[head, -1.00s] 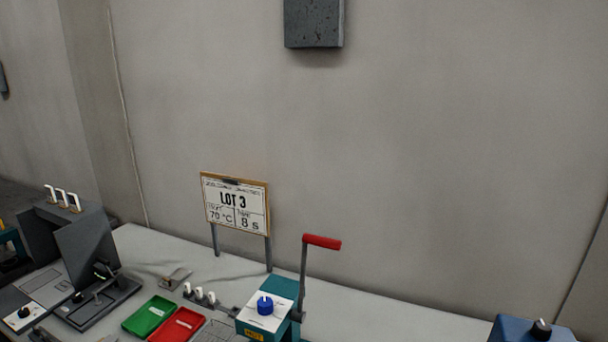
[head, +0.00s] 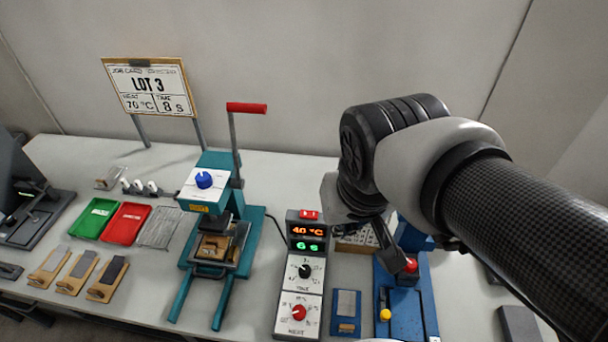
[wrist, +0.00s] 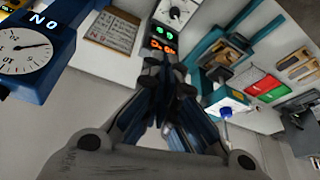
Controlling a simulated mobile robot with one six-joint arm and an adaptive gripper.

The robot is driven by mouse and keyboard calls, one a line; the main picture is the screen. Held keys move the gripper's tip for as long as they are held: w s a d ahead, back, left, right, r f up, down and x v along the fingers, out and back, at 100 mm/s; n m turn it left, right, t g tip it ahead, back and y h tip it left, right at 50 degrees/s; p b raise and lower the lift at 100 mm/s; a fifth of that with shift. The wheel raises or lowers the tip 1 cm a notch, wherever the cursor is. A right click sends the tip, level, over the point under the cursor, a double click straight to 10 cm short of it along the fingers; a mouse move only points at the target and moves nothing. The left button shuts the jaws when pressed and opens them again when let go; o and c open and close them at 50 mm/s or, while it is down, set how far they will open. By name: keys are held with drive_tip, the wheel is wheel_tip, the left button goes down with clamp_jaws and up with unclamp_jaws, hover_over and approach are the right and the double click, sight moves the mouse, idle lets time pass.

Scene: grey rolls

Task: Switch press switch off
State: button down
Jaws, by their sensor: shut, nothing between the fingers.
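The red rocker switch (head: 309,214) sits at the top of the control box (head: 291,272) and looks lit. The red display on the box reads about 40 °C and the green one 6 s. The teal press (head: 204,205) stands left of the box. My gripper (wrist: 168,62) is shut and empty. In the wrist view its fingers point towards the box, just below the lit displays (wrist: 163,40), and the switch is hidden there. In the head view my wrist is above and right of the box, and the fingertips are hard to make out.
A blue device (head: 408,310) with red and yellow knobs stands right of the box, close to my arm. The press lever (head: 236,140) stands upright. Green (head: 95,219) and red (head: 126,223) trays lie to the left. A LOT 3 sign (head: 150,88) stands behind.

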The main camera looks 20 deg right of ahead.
drive_tip(key=w+f+m+g+p, duration=0.1)
drive_tip(key=w+f+m, duration=0.2)
drive_tip(key=w, duration=1.4)
wheel_tip(320, 180, down, 2)
drive_tip(key=shift+d+f+h+p, duration=0.15)
drive_tip(key=shift+d+h+p, duration=0.2)
drive_tip(key=shift+h+p, duration=0.05)
drive_tip(key=b, duration=0.4)
hover_over(314, 211)
wheel_tip(314, 211, down, 12)
drive_tip(key=shift+f, duration=0.75)
